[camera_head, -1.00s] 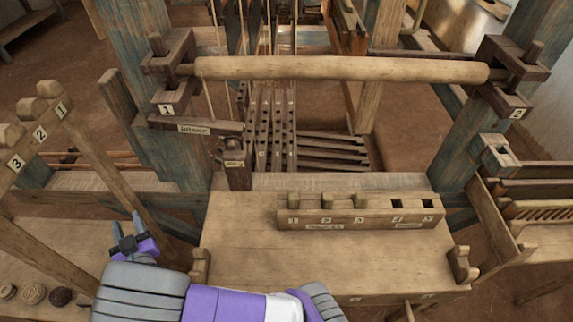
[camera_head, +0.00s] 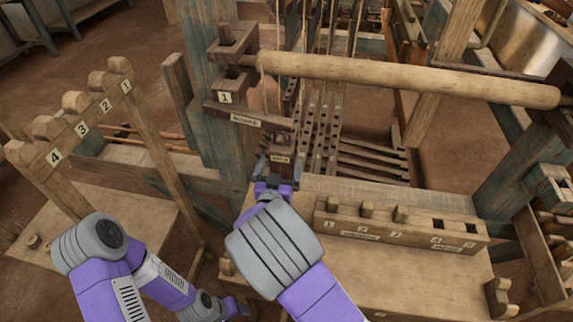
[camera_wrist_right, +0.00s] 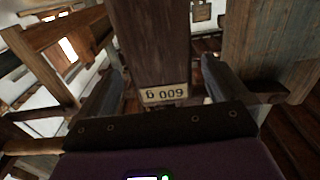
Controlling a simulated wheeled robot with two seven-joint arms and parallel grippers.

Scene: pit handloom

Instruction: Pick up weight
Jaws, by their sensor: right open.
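The weight (camera_head: 279,143) is a dark wooden block with a small pale label, below the bracket marked 1 at the loom's left post. My right gripper (camera_head: 278,168) is open at the weight's lower end, one finger on each side with gaps visible. Its fingers (camera_wrist_right: 158,88) are not closed on the block. My left gripper (camera_head: 236,308) shows small and partly hidden at the bottom, low beside the bench; its jaws are unclear.
A numbered peg rack (camera_head: 92,118) stands at left. A wooden bench (camera_head: 400,265) carries a slotted block (camera_head: 375,231) with pegs in some slots and open holes at right. A thick round beam (camera_head: 410,80) spans above, and a blue-grey post (camera_head: 212,90) stands close left.

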